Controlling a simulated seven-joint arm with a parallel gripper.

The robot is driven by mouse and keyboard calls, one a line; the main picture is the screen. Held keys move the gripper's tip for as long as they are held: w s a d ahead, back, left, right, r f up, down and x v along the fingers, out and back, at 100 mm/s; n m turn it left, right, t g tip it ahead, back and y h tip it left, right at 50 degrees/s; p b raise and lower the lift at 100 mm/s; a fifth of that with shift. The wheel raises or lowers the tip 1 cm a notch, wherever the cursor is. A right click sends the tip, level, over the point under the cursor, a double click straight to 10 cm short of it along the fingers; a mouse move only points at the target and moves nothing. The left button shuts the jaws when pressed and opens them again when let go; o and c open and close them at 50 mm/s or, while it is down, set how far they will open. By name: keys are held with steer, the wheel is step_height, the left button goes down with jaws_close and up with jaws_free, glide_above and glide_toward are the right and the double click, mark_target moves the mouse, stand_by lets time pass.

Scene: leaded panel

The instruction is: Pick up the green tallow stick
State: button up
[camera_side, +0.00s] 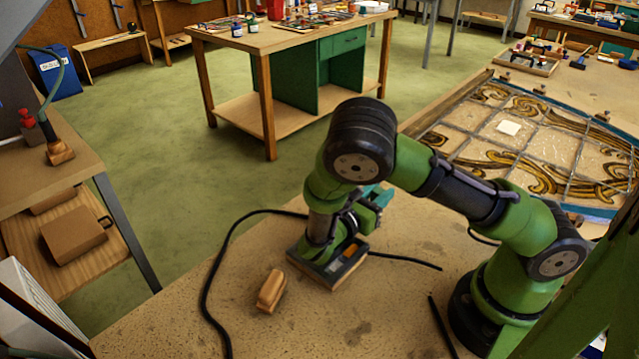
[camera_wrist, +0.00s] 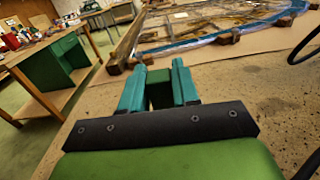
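My gripper (camera_wrist: 159,82) has two teal fingers on a dark bar. A short dark green block (camera_wrist: 160,95) fills the gap between them and touches both; it looks like the green tallow stick, seen end-on. In the side view my gripper (camera_side: 376,198) is above the bench, beside and over a small dark tray with a wooden edge (camera_side: 318,274). The stick is hard to tell apart from my gripper there. Part of the tray is hidden behind my arm. A small orange piece (camera_side: 351,250) shows in the tray.
A wooden block (camera_side: 271,290) lies on the bench left of the tray. A black cable (camera_side: 206,290) curves across the bench. The leaded glass panel (camera_side: 508,127) lies at the right, and its edge shows in the wrist view. Bare bench surrounds the tray's front.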

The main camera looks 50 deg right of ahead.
jaws_close()
steer(key=shift+r, duration=0.55)
steer(key=shift+s+a+r, duration=0.1)
steer(key=shift+s+r, duration=0.2)
steer(key=shift+r, duration=0.35)
steer(key=shift+s+a+r, duration=0.1)
steer(key=shift+s+r, duration=0.2)
steer(key=shift+r, duration=0.3)
steer(key=s+a+r, duration=0.1)
steer(key=s+a, duration=0.2)
steer(key=s, duration=1.1)
steer(key=shift+s+r, duration=0.2)
steer(key=shift+s, duration=0.05)
steer(key=shift+a, duration=0.1)
